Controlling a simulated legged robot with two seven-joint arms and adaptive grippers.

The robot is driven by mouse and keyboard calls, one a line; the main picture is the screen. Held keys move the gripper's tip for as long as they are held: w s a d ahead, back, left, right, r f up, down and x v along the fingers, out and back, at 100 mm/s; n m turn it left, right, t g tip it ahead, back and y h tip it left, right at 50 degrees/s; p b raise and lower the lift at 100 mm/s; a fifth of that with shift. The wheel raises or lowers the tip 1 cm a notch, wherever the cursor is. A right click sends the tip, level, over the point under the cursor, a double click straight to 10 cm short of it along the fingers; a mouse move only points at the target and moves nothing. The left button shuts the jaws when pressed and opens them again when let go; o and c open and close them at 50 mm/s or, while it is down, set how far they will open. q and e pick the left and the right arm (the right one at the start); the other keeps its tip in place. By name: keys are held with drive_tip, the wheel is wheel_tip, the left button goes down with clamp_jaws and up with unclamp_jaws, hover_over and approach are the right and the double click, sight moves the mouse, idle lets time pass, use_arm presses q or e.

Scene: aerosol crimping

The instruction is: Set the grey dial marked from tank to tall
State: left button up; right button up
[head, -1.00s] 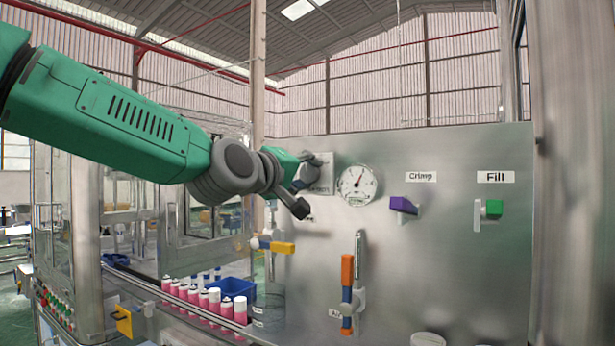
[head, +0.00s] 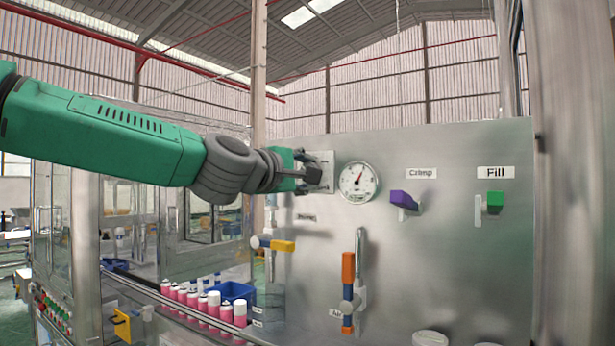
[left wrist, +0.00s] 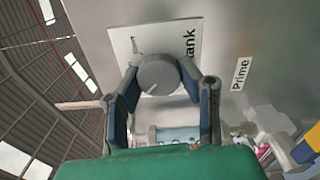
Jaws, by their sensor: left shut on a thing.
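The grey dial (left wrist: 158,75) is a round knob on a white square plate (left wrist: 127,42) fixed to the steel panel. Lettering ending in "ank" shows on the plate beside the dial in the left wrist view; the rest of the marking is hidden or unreadable. My left gripper (left wrist: 158,88) has one finger on each side of the dial and is shut on it. In the head view my left gripper (head: 306,172) is at the plate (head: 326,165) and covers the dial. My right gripper is not in view.
A round gauge (head: 358,182) sits just right of the plate. A purple handle (head: 402,199), a green handle (head: 495,199), a yellow-handled valve (head: 282,246) and an orange-handled valve (head: 348,268) stick out of the panel. Pink cans (head: 213,304) and a blue bin (head: 232,290) stand below left.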

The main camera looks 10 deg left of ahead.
use_arm(q)
drive_tip(key=shift+d+f, duration=0.1)
drive_tip(key=shift+f, duration=0.3)
drive_tip(key=o, duration=1.2)
drive_tip(key=shift+w+r, duration=0.1)
drive_tip(key=shift+a+r, duration=0.1)
drive_tip(key=shift+a, duration=0.1)
drive_tip(key=v, duration=1.2)
drive_tip(key=shift+w, duration=0.1)
